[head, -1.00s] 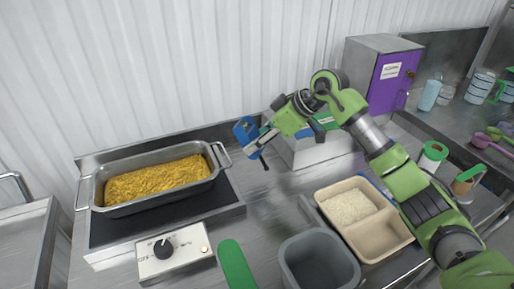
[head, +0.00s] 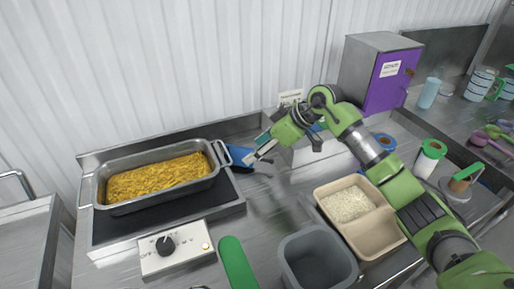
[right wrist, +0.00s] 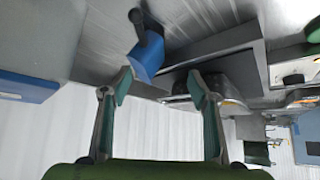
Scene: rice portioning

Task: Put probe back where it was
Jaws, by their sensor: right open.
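The probe (head: 238,157), a blue block with a black stem, is on the steel counter just right of the deep tray's right handle. It also shows in the right wrist view (right wrist: 146,62), in front of the open fingers. My right gripper (head: 259,150) is open and empty just right of the probe, its fingertips close to it. In the right wrist view the two fingers (right wrist: 160,80) are spread apart. I cannot tell whether one touches the probe. My left gripper is not in view.
The steel tray (head: 97,190) of yellow food sits on a dark hot plate with a knob box (head: 177,249) in front. A grey bin (head: 318,262) and a beige two-part container (head: 371,246) with rice stand front right. A purple-doored cabinet (head: 388,82) stands behind.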

